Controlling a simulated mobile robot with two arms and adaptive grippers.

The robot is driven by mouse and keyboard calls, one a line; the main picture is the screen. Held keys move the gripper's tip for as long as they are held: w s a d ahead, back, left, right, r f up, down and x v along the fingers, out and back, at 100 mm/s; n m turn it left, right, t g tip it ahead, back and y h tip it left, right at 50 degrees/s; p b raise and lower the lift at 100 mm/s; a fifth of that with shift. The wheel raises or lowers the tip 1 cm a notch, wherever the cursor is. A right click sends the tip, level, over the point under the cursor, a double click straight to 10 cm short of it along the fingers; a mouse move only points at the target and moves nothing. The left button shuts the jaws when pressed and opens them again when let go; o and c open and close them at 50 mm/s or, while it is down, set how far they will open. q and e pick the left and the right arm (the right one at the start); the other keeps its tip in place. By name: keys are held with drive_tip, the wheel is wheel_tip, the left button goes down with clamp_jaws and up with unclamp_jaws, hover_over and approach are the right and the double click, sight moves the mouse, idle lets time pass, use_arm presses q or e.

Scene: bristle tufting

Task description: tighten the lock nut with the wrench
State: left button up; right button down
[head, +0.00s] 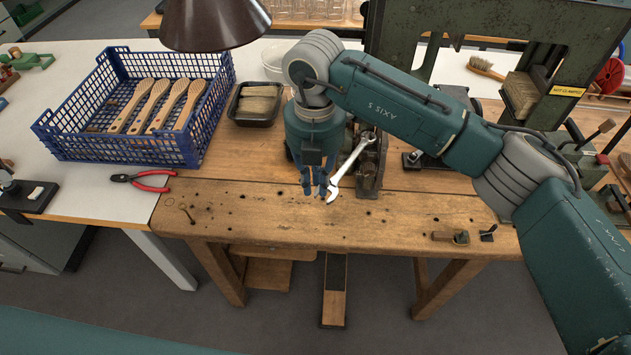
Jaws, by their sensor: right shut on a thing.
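My right gripper (316,190) points down over the front middle of the wooden bench. It is shut at the lower end of a silver wrench (350,166), which slants up and to the right from the fingers. The wrench's upper end lies at a small dark metal fixture (371,176) on the bench. The lock nut is too small or hidden to make out, so I cannot tell whether the wrench sits around it. My left gripper is out of view.
A blue crate (120,148) with wooden brush handles (152,105), a black tray (256,118) and red-handled pliers (143,181) stand left. A lamp shade (214,22) hangs above. A green machine (470,20) stands behind right.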

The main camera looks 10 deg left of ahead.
drive_tip(key=shift+r+p, duration=0.65)
drive_tip(key=shift+r, duration=1.1)
drive_tip(key=shift+s, duration=0.1)
